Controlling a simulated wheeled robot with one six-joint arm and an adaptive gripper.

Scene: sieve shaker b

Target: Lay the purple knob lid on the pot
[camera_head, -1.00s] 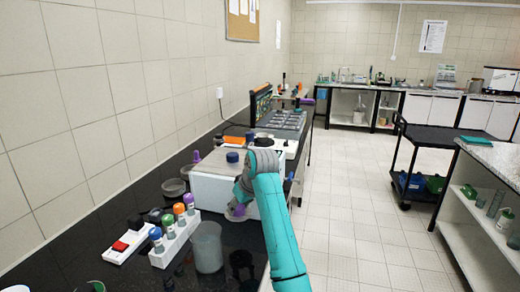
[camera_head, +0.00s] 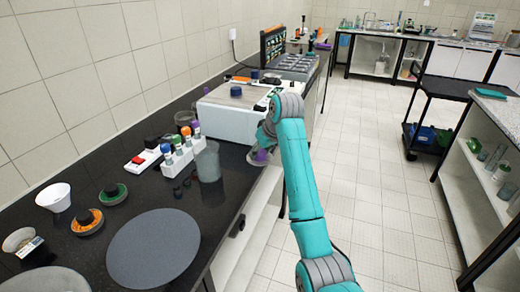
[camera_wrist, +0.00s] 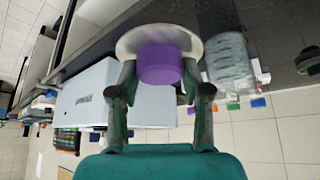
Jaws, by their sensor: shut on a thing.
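My gripper (camera_wrist: 161,88) is shut on the purple knob (camera_wrist: 160,64) of a pale round lid (camera_wrist: 128,43), one finger on each side. The wrist view is turned over, so the bench is at its top. In the head view my gripper (camera_head: 264,142) is beside the right front corner of a white box, with the purple knob lid (camera_head: 260,157) low at the bench's front edge. The arm partly hides it there. I cannot tell for certain which vessel is the pot.
A clear beaker (camera_head: 208,162) stands just left of the lid, beside a white rack (camera_head: 180,157) of colour-capped vials. The white box (camera_head: 228,112) is behind. A white bowl (camera_head: 54,197), a grey disc (camera_head: 153,248) and orange-and-green rings (camera_head: 87,221) lie nearer. Aisle floor (camera_head: 370,200) is clear.

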